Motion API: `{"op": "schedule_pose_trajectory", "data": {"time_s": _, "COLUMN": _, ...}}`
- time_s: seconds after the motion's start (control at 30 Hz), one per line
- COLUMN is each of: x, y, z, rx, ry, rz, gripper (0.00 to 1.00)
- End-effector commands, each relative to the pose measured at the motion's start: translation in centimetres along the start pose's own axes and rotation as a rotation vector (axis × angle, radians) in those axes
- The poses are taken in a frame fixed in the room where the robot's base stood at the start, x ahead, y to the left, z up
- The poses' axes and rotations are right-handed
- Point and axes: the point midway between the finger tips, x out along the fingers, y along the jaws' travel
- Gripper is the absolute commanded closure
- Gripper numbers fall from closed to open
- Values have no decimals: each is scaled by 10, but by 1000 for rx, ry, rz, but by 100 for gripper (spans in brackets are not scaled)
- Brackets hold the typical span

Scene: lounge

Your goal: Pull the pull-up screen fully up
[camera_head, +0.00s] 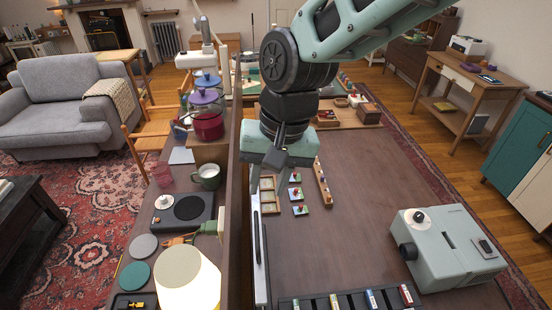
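The pull-up screen seems to be the long, narrow pale casing (259,262) that lies low along the right side of the brown upright divider on the table. No raised screen sheet shows above it. My gripper (268,188) points down over the far end of this casing, beside the divider. Its two dark fingers look apart, with nothing visible between them. I cannot tell whether the left finger touches the casing. The gripper's pale green body hides part of the divider and of the table behind it.
The brown divider (234,215) splits the table lengthwise. To the right are small wooden trays, several coloured knobbed pieces (299,194) and a pale green projector-like box (446,246). A lit lamp (187,280) and grey mug (207,176) stand left. The table's right middle (370,190) is clear.

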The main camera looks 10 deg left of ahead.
Motion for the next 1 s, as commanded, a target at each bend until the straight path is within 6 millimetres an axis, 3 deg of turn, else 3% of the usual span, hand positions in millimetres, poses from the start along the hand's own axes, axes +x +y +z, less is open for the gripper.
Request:
{"op": "schedule_pose_trajectory", "data": {"time_s": 0.2, "x": -42, "y": 0, "z": 0, "rx": 0, "ry": 3, "rz": -2, "gripper": 69}}
{"op": "schedule_pose_trajectory", "data": {"time_s": 0.43, "x": -66, "y": 0, "z": 0, "rx": 0, "ry": 1, "rz": -1, "gripper": 69}}
{"op": "schedule_pose_trajectory", "data": {"time_s": 0.87, "x": -67, "y": 2, "z": 2, "rx": -2, "ry": -1, "rz": 1, "gripper": 69}}
{"op": "schedule_pose_trajectory", "data": {"time_s": 1.0, "x": -46, "y": 34, "z": 28, "rx": -63, "ry": -3, "rz": 13, "gripper": 69}}
